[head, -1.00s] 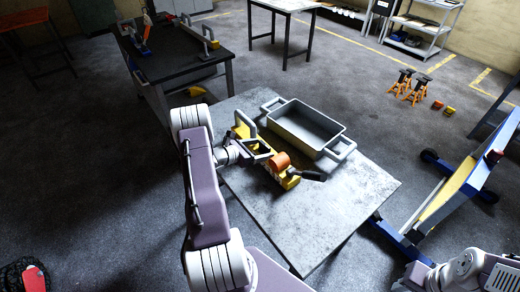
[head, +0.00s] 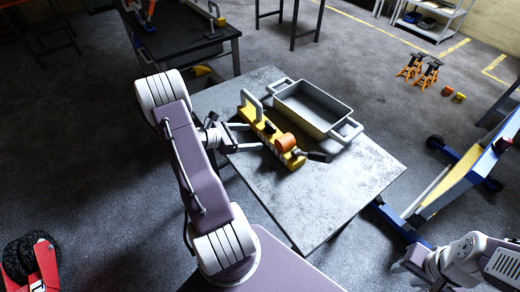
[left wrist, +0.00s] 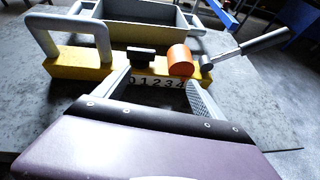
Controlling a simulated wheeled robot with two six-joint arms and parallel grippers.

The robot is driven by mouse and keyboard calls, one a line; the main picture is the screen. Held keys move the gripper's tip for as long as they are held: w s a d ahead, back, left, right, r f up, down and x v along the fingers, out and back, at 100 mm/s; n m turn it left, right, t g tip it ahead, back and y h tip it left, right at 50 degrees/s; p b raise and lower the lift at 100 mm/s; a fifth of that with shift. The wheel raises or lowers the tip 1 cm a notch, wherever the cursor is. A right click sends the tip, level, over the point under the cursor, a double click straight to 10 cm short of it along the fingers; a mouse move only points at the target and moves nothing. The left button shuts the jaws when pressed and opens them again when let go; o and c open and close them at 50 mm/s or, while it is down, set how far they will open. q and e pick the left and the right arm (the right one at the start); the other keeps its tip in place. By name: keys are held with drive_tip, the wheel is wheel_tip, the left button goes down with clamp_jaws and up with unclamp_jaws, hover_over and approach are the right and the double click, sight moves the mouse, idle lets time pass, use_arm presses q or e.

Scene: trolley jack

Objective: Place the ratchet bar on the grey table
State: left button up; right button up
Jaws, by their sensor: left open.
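The ratchet bar (head: 259,126) is a yellow bar with a grey loop handle at one end, an orange roller and a dark-gripped lever at the other. It lies on the grey table (head: 318,205), beside the grey tray. In the left wrist view the bar (left wrist: 78,64) lies ahead of the fingers, with a number scale on its near side. My left gripper (head: 254,138) is open at the bar's near side, with nothing between its fingers (left wrist: 158,88). My right gripper (head: 402,266) is at the lower right, away from the table; its jaws are unclear.
The grey tray (head: 344,131) with two handles stands behind the bar. A dark workbench (head: 178,42) is at the back left. A blue and yellow frame (head: 448,186) stands on the right, with orange jack stands (head: 420,70) behind. The table's front part is bare.

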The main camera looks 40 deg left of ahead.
use_arm(q)
drive_tip(key=s+d+r+m+g+y, duration=0.1)
drive_tip(key=s+d+m+g, duration=0.4)
drive_tip(key=d+m, duration=0.7)
drive_tip(key=s+d+r+m+g+y, duration=0.1)
drive_tip(key=s+d+m+g+y, duration=0.2)
drive_tip(key=d+m, duration=0.8)
drive_tip(key=s+m+g, duration=0.2)
drive_tip(key=m, duration=0.5)
drive_tip(key=shift+s+d+m+g+y, duration=0.3)
drive_tip(key=shift+s+d+m+y, duration=0.05)
drive_tip(key=shift+d+m+y, duration=0.05)
drive_tip(key=shift+s, duration=0.1)
